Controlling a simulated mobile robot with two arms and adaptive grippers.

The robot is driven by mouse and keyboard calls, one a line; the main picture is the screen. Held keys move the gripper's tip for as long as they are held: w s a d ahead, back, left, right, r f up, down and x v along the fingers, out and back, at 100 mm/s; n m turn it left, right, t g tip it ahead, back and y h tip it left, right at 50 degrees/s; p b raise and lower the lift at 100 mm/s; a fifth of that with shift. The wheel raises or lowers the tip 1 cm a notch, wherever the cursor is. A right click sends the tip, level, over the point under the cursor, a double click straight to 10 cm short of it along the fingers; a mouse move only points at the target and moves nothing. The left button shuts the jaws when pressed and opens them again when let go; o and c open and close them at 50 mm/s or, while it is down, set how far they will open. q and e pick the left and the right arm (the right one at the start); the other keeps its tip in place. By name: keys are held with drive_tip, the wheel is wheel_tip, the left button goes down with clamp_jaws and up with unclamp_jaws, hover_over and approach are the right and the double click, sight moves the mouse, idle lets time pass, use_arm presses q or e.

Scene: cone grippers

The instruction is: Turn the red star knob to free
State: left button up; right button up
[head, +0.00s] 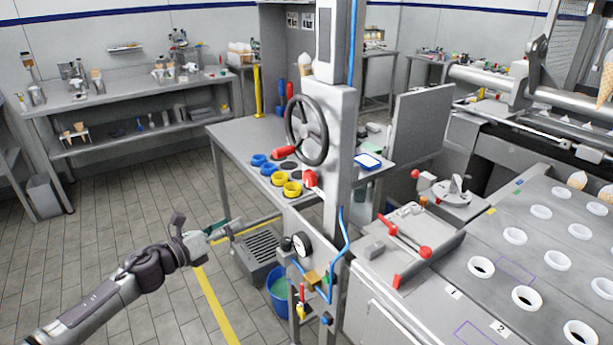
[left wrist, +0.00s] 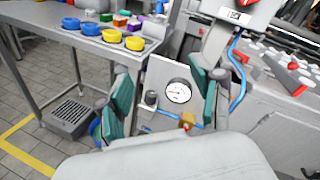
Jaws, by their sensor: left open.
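The red star knob (head: 310,179) is on the front of the grey column, below the black handwheel (head: 307,130). In the left wrist view a red part (left wrist: 243,3), likely this knob, is cut off at the top edge, above a white label (left wrist: 235,16). My left gripper (head: 222,228) is left of and below the knob, clear of it. In the left wrist view my left gripper's (left wrist: 163,88) green-padded fingers are apart with nothing between them; the gauge panel shows behind. My right gripper is in neither view.
A round gauge (head: 301,245) with blue hoses (head: 345,240) is below the knob. A steel table (head: 235,135) with blue and yellow rings (head: 291,189) stands behind. A red-handled lever (head: 405,240) is at the right. The floor left of the column is open.

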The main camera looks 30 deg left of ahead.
sight(307, 178)
use_arm(q)
drive_tip(key=d+r+m+h, duration=0.5)
drive_tip(key=d+r+m, duration=0.4)
drive_tip(key=r, duration=0.3)
drive_tip(key=p+x, duration=0.1)
drive_tip(key=x, duration=0.3)
drive_tip(key=p+x, duration=0.1)
drive_tip(key=x, duration=0.3)
drive_tip(key=p+x, duration=0.1)
drive_tip(key=x, duration=0.3)
drive_tip(key=shift+w+a+f, duration=0.2)
drive_tip(key=shift+w+f, duration=0.2)
drive_tip(key=shift+w, duration=0.05)
drive_tip(key=shift+w+d+f, duration=0.15)
drive_tip(key=shift+w+d, duration=0.1)
drive_tip(key=shift+w, duration=0.2)
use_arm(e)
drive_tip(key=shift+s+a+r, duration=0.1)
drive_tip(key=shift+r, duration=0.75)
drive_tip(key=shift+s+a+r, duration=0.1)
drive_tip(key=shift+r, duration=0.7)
use_arm(q)
drive_tip(key=shift+c, duration=0.3)
drive_tip(key=c, duration=1)
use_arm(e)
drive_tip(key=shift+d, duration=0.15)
